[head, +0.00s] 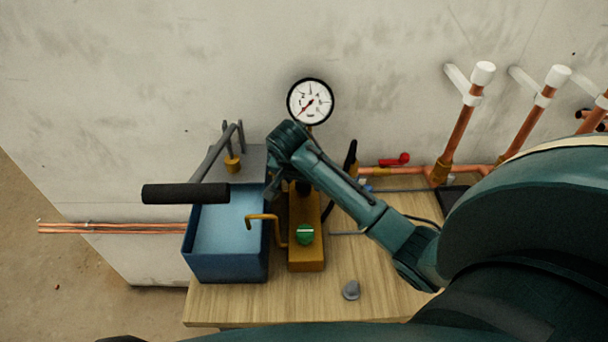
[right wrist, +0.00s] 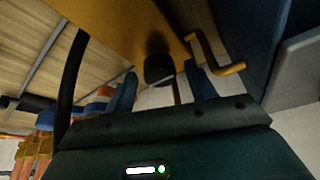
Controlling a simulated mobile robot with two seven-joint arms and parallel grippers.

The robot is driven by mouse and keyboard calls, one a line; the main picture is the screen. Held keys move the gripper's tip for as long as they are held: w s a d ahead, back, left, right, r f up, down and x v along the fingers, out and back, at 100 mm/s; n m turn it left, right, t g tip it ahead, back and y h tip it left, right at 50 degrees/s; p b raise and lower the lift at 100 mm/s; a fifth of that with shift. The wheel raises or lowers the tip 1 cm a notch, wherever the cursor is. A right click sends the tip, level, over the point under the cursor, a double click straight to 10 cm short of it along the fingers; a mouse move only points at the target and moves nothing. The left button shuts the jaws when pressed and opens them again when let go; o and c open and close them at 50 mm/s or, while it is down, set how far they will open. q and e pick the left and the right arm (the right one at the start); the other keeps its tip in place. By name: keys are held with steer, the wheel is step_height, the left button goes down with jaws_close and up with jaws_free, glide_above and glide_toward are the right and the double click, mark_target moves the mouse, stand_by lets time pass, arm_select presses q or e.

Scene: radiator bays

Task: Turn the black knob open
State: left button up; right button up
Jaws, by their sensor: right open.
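The black knob (right wrist: 158,68) shows in the right wrist view on the yellow-brass block (right wrist: 135,25). My right gripper (right wrist: 162,74) is open, with one blue finger on either side of the knob; I cannot tell whether they touch it. In the head view, my right gripper (head: 282,178) points down over the far end of the brass block (head: 306,257), and its wrist and fingers hide much of the knob (head: 303,188). A green knob (head: 305,233) sits nearer on the same block. My left gripper is not in view.
A blue water tank (head: 224,267) with a black-gripped pump lever (head: 185,193) stands left of the block. A pressure gauge (head: 310,101) is behind. A grey cap (head: 351,290) lies on the wooden bench (head: 235,308). Copper pipes (head: 459,135) and a red-handled valve (head: 395,160) are right.

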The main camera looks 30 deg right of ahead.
steer(key=shift+c, duration=0.6)
steer(key=c, duration=0.9)
steer(key=shift+n, duration=0.3)
steer(key=n+t+y, duration=0.1)
steer(key=n, duration=0.2)
steer(key=shift+s+d+n, duration=0.1)
steer(key=shift+d+n, duration=0.05)
steer(key=shift+n, duration=0.25)
steer(key=n+y, duration=0.1)
steer(key=n, duration=0.1)
steer(key=n+y, duration=0.1)
steer(key=n, duration=0.1)
steer(key=shift+d+n+t, duration=0.1)
steer(key=shift+n+t, duration=0.2)
steer(key=shift+t, duration=0.1)
steer(key=n+y, duration=0.1)
steer(key=n, duration=0.3)
steer(key=shift+d+y, duration=0.15)
steer(key=shift+y, duration=0.25)
steer(key=shift+n+g+y, duration=0.4)
steer(key=shift+n+y, duration=0.4)
steer(key=shift+n, duration=1.6)
